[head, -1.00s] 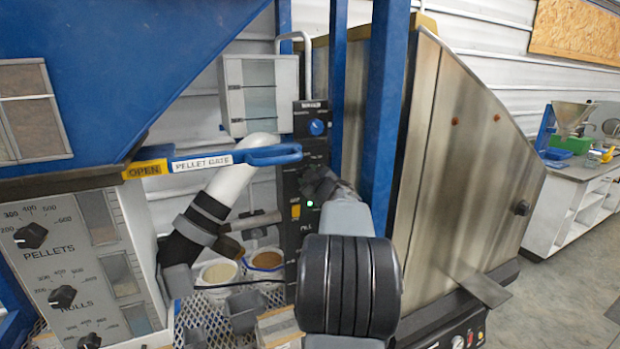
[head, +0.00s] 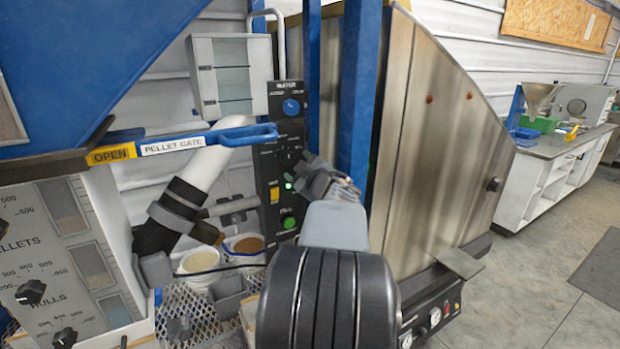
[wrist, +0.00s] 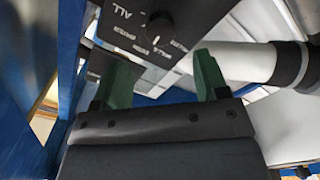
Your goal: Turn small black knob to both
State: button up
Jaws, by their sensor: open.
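The small black knob (head: 290,156) is on the dark upright control panel (head: 287,130), below a larger blue knob (head: 291,107). In the wrist view the black knob (wrist: 159,25) sits just beyond the fingertips, with printed labels around it. "ALL" is readable; the other labels are blurred, so its setting is unclear. My gripper (head: 306,174) is in front of the panel, a little below and right of the knob. In the wrist view its green fingers (wrist: 164,68) are spread apart with nothing between them, clear of the knob.
A yellow switch (head: 274,194) and a green button (head: 289,222) are lower on the panel. A blue post (head: 357,100) and a metal hopper (head: 440,150) stand to the right. The blue pellet gate handle (head: 240,136) reaches in from the left, near the panel.

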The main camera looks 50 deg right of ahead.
jog(key=shift+v, duration=2.9)
jog(key=w+a+f+m+g, duration=0.3)
jog(key=a+f, duration=0.2)
jog(key=a, duration=0.3)
jog(key=w+a+f+m+g, duration=0.2)
jog(key=a+f+m+g, duration=0.15)
jog(key=a, duration=0.35)
jog(key=s+a+f+n+g+y, duration=0.1)
jog(key=s+a+f+g+y, duration=0.2)
jog(key=a, duration=0.7)
jog(key=s+a+f+n+g+y, duration=0.1)
jog(key=s+a+f+g+y, duration=0.2)
jog(key=s+a+f, duration=0.3)
jog(key=a+f+y, duration=0.1)
jog(key=a+f, duration=0.1)
jog(key=a, duration=0.2)
jog(key=shift+s+f, duration=0.25)
